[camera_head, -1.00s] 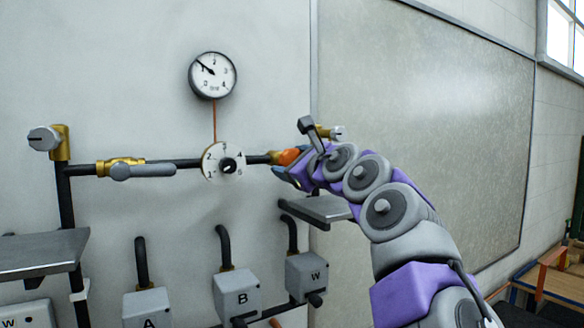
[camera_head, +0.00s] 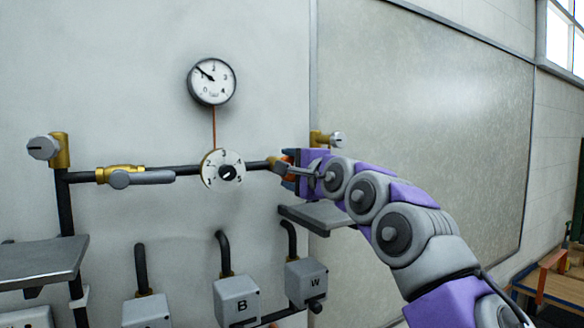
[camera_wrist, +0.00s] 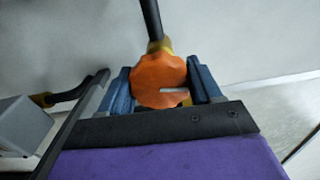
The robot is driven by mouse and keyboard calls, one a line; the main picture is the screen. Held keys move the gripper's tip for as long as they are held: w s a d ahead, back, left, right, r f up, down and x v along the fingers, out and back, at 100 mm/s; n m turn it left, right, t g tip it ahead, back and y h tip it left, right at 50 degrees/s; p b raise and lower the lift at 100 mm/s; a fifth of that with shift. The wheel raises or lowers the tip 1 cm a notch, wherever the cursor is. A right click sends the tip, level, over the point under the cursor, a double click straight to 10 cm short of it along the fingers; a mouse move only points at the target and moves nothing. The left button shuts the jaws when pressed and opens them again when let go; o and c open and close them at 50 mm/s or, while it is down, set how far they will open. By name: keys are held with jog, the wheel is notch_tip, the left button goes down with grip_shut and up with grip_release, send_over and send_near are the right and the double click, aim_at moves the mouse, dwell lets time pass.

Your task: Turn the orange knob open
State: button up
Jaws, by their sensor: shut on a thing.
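The orange knob (camera_wrist: 158,80) is a lobed, rounded handle with a pale slot-like mark on its face. It sits at the end of the black pipe with a brass fitting. My gripper (camera_wrist: 163,92) is shut on it in the wrist view, a blue finger on each side. In the head view the knob (camera_head: 290,166) is mostly hidden by my gripper (camera_head: 288,172), which reaches it from the right.
A pressure gauge (camera_head: 211,81) hangs above a numbered white dial (camera_head: 223,171) left of my gripper. A grey shelf (camera_head: 318,216) juts out just below my arm. Boxes B (camera_head: 237,299) and W (camera_head: 306,281) stand lower on the wall.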

jog(key=shift+a+f+n, duration=0.1)
jog(key=shift+f+n, duration=0.1)
jog(key=shift+n, duration=0.9)
jog(key=shift+f, duration=0.1)
jog(key=o, duration=1.1)
jog(key=shift+w, duration=0.1)
jog(key=shift+c, duration=0.2)
jog(key=b+v, duration=0.6)
jog(key=v, duration=1.1)
